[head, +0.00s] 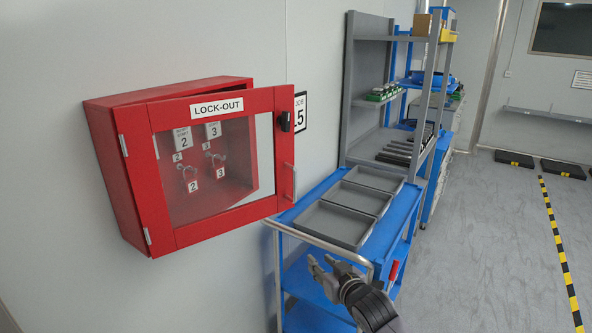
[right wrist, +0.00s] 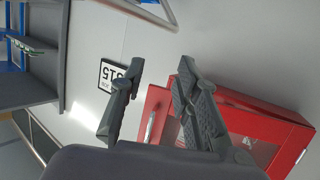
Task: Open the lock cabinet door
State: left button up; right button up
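The red lock cabinet (head: 108,155) with the "LOCK-OUT" label hangs on the wall at the left of the head view. Its windowed door (head: 225,222) stands partly open, its free right edge swung out past the cabinet body. A metal handle (head: 294,182) and a black latch (head: 285,121) are on that edge. My right gripper (head: 322,262) is open and empty, below and right of the door, apart from it. In the right wrist view the open fingers (right wrist: 161,66) show with the red cabinet (right wrist: 265,115) and handle (right wrist: 150,126) beyond. My left gripper is not in view.
A blue cart (head: 393,215) with grey trays (head: 335,225) stands right of the cabinet, close to my right gripper. A grey shelf rack (head: 367,65) is behind it. Padlocks (head: 190,178) hang inside the cabinet.

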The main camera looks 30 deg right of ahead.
aim_at(295, 176)
notch_tip(295, 176, up, 19)
jog(key=s+a+t, duration=0.2)
jog(key=s+t, duration=0.1)
jog(key=t, duration=0.1)
jog(key=shift+w+d+f+p, duration=0.1)
jog(key=shift+w+d+p, duration=0.7)
jog(key=shift+w, duration=2.1)
jog(key=shift+w+d+r+p, duration=0.15)
jog(key=shift+w+p, duration=1.1)
jog(key=shift+w, duration=1.65)
jog(key=shift+w+d+f+p, duration=0.15)
jog(key=shift+w+d+p, duration=0.65)
jog(key=shift+w, duration=2.1)
jog(key=shift+a, duration=0.25)
grip_shut()
